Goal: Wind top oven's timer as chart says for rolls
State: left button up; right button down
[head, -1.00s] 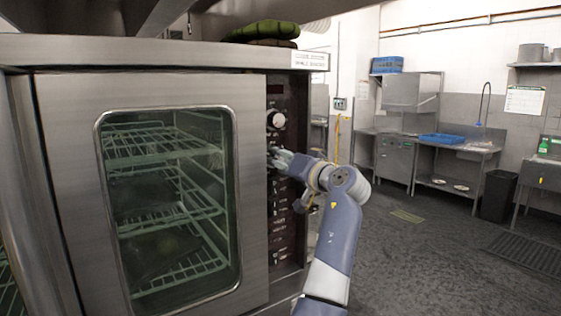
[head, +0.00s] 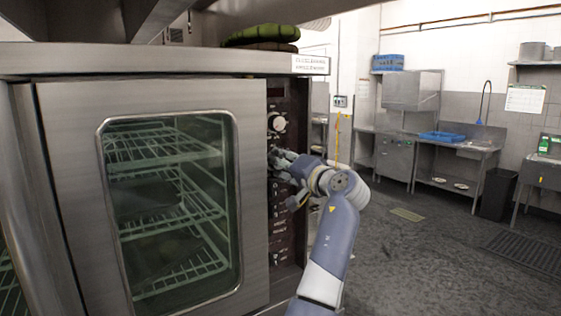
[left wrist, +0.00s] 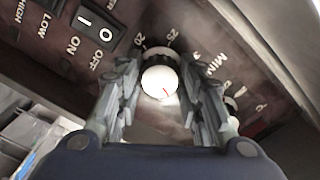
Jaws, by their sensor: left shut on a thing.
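The top oven (head: 60,110) fills the left of the head view, its glass door (head: 170,200) shut and its dark control panel (head: 288,225) on the right. My left gripper (head: 280,158) is at that panel, below a pale upper knob (head: 277,123). In the left wrist view, my left gripper (left wrist: 163,88) is shut on the pale round timer knob (left wrist: 160,76), a finger on each side. The knob has a red mark toward its lower right. "20", "25" and "MIN" (left wrist: 203,62) are printed around it. My right gripper is out of view.
A white card (head: 310,64) with unreadable text is on the oven's top edge. A wall sheet (head: 525,99) hangs at the far right, too small to read. An ON/OFF switch (left wrist: 96,27) is near the timer. Open floor (head: 420,260) lies to the right.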

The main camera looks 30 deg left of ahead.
pick_arm(q)
jog(key=m+p, duration=0.2)
jog(key=m, duration=0.3)
jog(key=shift+r, duration=0.1)
jog(key=shift+m+p, duration=0.3)
jog(key=shift+p, duration=0.05)
dwell(0.3)
jog(key=o, duration=1.1)
jog(key=shift+c, duration=0.2)
